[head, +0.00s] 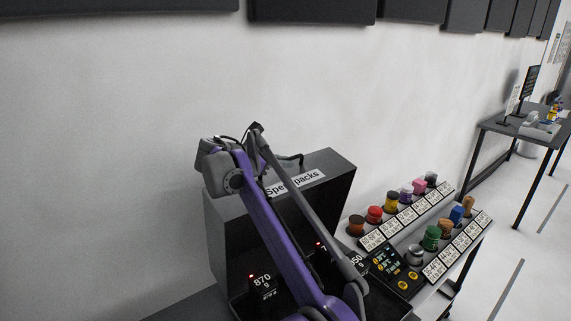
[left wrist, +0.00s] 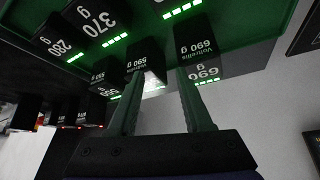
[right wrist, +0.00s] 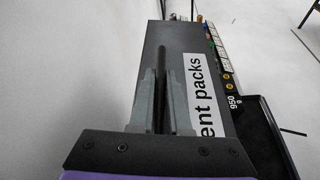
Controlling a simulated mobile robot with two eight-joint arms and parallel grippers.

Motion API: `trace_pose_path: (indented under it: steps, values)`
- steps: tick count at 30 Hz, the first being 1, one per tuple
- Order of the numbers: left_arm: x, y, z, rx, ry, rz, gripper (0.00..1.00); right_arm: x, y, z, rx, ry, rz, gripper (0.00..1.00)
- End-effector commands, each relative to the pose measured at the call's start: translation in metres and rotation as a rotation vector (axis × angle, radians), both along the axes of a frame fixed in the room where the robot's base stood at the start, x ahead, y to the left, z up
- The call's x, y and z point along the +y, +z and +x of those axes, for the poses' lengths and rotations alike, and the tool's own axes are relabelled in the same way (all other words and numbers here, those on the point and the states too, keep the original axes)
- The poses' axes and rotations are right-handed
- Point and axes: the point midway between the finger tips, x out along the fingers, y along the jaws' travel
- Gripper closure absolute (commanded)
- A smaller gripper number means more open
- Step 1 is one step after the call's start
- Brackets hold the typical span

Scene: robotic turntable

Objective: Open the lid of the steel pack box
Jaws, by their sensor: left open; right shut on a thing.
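The dark grey pack box (head: 222,243), labelled "Spent packs" in the head view, stands against the wall. In the right wrist view, my right gripper (right wrist: 163,80) is shut on a dark bar-shaped handle (right wrist: 163,58) beside the label (right wrist: 199,95). In the left wrist view, my left gripper (left wrist: 160,100) is open and empty near several black packs (left wrist: 195,38).
Right of the box, a rack (head: 410,230) holds several coloured spools and labels, with a small display (head: 392,267) at its front. A table (head: 520,127) stands farther right.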

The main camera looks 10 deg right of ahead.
Motion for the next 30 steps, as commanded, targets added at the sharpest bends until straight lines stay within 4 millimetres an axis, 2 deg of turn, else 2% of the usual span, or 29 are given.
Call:
trace_pose_path:
  steps: [12,13,18,26,30]
  values:
    - [0.0,0.0,0.0,0.0,0.0,0.0,0.5,0.001,-0.001,0.001,0.0,-0.002,0.003,1.0]
    - [0.0,0.0,0.0,0.0,0.0,0.0,0.5,0.0,-0.001,0.001,0.0,-0.002,0.003,0.83]
    - [0.0,0.0,0.0,0.0,0.0,0.0,0.5,0.001,-0.001,0.001,0.0,-0.001,0.002,0.55]
    - [0.0,0.0,0.0,0.0,0.0,0.0,0.5,0.002,0.0,0.0,0.0,0.0,0.001,0.55]
    - [0.0,0.0,0.0,0.0,0.0,0.0,0.5,0.013,0.004,-0.005,0.0,0.002,0.002,0.55]
